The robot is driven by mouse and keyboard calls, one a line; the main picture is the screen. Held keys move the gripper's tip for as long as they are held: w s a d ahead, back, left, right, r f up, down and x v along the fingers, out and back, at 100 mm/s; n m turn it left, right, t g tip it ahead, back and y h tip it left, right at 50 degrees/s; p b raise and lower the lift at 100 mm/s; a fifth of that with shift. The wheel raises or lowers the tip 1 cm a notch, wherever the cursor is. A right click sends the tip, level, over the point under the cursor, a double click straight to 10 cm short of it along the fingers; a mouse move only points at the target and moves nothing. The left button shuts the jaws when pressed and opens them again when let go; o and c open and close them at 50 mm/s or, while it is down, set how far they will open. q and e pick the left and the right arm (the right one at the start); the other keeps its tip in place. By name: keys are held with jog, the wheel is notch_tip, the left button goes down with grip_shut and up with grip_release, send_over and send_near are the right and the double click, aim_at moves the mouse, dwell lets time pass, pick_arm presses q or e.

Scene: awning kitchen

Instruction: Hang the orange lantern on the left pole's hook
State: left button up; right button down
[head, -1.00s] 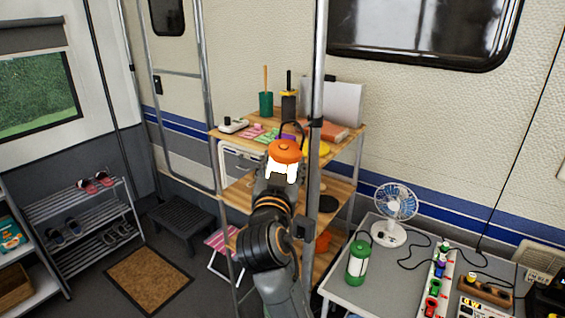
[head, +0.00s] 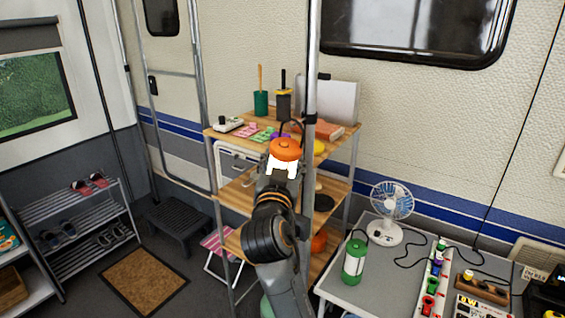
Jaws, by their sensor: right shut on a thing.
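The orange lantern (head: 286,149) has an orange cap, a bright white body and a thin dark wire handle arching above it. My right gripper (head: 279,178) is shut on its lower part and holds it upright in front of the wooden shelf. A grey upright pole (head: 312,60) with a dark clamp (head: 310,118) stands just right of the lantern. The handle is close to the clamp, but I cannot tell whether they touch. No hook shows clearly. My left gripper is not in view.
The wooden shelf (head: 235,195) behind holds cups, papers and boxes. A grey table (head: 345,285) at the right carries a green lantern (head: 354,262), a fan (head: 391,212) and cables. A shoe rack (head: 80,215) and a brown mat (head: 143,281) are at the left.

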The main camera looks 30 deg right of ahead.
jog(key=shift+r, duration=0.1)
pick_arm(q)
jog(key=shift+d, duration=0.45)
pick_arm(e)
jog(key=shift+c, duration=1.8)
grip_release()
jog(key=shift+s, duration=0.1)
jog(key=shift+a, duration=0.15)
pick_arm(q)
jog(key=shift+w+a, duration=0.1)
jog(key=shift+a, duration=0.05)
pick_arm(e)
jog(key=v, duration=0.8)
